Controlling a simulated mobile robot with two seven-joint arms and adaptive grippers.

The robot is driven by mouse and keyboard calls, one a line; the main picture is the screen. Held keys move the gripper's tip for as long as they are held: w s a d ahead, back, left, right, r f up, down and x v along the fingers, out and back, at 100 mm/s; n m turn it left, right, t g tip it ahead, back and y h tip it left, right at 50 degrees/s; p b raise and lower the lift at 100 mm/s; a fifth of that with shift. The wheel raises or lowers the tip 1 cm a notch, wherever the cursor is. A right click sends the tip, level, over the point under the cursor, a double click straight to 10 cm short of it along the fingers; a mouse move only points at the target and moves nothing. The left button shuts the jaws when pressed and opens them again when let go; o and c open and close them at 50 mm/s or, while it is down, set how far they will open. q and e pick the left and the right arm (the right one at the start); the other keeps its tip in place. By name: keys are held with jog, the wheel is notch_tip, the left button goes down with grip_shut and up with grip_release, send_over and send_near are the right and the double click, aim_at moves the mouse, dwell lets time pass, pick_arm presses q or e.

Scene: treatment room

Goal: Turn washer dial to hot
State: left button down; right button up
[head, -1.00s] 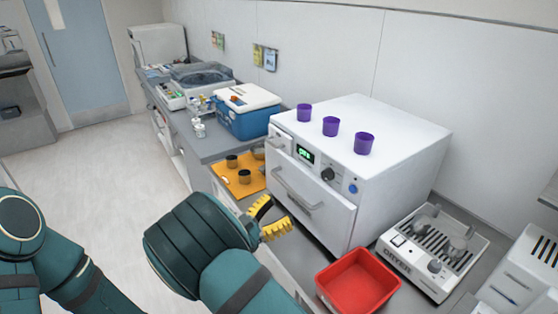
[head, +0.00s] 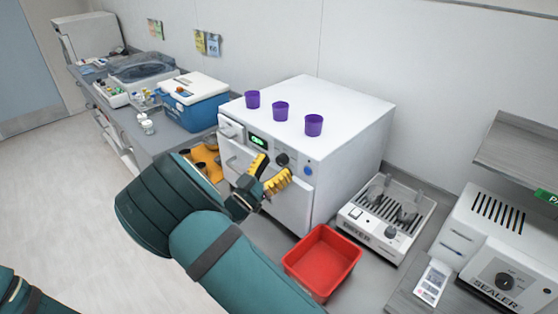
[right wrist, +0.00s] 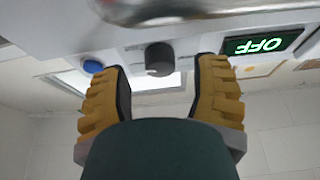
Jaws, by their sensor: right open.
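The washer (head: 340,115) is a white box with a green-lit display (head: 258,142), a dark round dial (head: 282,159) and a blue button (head: 308,170) on its front. My right gripper (head: 273,171) has yellow ridged fingers and is open just in front of the panel, close to the dial. In the right wrist view, the panel is upside down and the display (right wrist: 262,43) reads OFF. The dial (right wrist: 159,59) stands between the two fingertips, with a gap on each side; the fingers do not appear to touch it. My left gripper is out of view.
Several things crowd the counter. Three purple cups (head: 281,111) stand on the washer's top. A red bin (head: 322,262) lies at its lower right, next to a dryer unit (head: 386,220). A sealer (head: 505,245) is far right; a blue cooler (head: 195,105) stands left.

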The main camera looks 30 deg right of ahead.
jog(key=shift+x, duration=0.9)
grip_shut()
jog(key=m+g+b, duration=0.1)
jog(key=m+b, duration=0.2)
jog(key=shift+f+g, duration=0.15)
jog(key=shift+g, duration=0.15)
jog(key=shift+m+g+b, duration=0.3)
jog(key=shift+m+g, duration=0.1)
jog(key=shift+m, duration=0.3)
grip_release()
jog(key=shift+a, duration=0.1)
